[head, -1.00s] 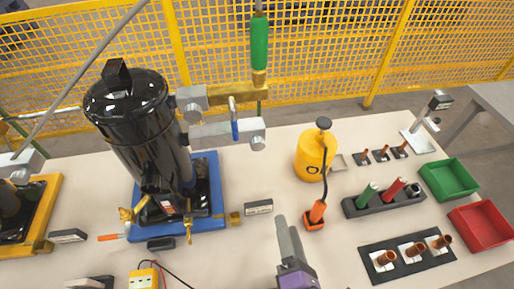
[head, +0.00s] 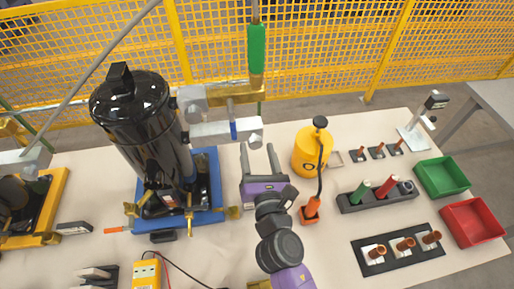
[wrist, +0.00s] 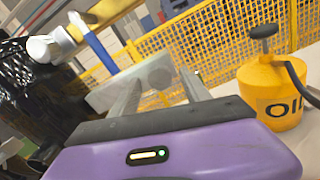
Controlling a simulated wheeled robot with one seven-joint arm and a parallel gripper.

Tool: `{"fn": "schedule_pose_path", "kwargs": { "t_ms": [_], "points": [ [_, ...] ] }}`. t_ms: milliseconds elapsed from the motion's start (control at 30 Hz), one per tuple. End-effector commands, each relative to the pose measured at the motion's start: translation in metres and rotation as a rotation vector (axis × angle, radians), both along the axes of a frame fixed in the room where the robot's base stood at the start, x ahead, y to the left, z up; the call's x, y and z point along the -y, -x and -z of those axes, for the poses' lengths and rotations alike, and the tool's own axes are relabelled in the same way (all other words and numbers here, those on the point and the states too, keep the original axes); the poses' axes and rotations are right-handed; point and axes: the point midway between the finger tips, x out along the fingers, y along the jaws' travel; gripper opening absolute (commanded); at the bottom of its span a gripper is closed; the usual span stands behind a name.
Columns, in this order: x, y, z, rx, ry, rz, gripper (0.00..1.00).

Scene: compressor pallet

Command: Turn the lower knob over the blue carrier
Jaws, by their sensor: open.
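The black compressor (head: 135,120) stands on the blue carrier (head: 212,180). Above the carrier, a lower grey bar (head: 215,131) reaches right and ends in the round lower knob (head: 255,138). An upper knob (head: 190,107) sits on another grey block higher up and left. My gripper (head: 257,147) is open and empty, its fingers pointing away toward the bar's end. In the wrist view the knob's round face (wrist: 160,77) shows between the two fingers, beyond the fingertips. I cannot tell the exact gap, and I see no grip on it.
A yellow oil can (head: 310,152) stands close to the right of my gripper. A green-sleeved hose (head: 256,50) hangs above. Holders and the green bin (head: 441,177) and red bin (head: 474,222) are farther right.

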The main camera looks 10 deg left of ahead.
Motion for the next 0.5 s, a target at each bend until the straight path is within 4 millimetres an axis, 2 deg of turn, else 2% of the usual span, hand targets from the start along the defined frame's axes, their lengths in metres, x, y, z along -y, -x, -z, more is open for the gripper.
{"fn": "schedule_pose_path", "kwargs": {
  "t_ms": [133, 400, 500],
  "points": [
    [-0.0025, -0.0083, 0.0001, 0.0, -0.001, 0.0, 0.55],
    [-0.0029, -0.0094, 0.0, -0.001, -0.002, 0.0, 0.55],
    [-0.0029, -0.0093, 0.0, -0.001, -0.002, 0.0, 0.38]
  ]
}}
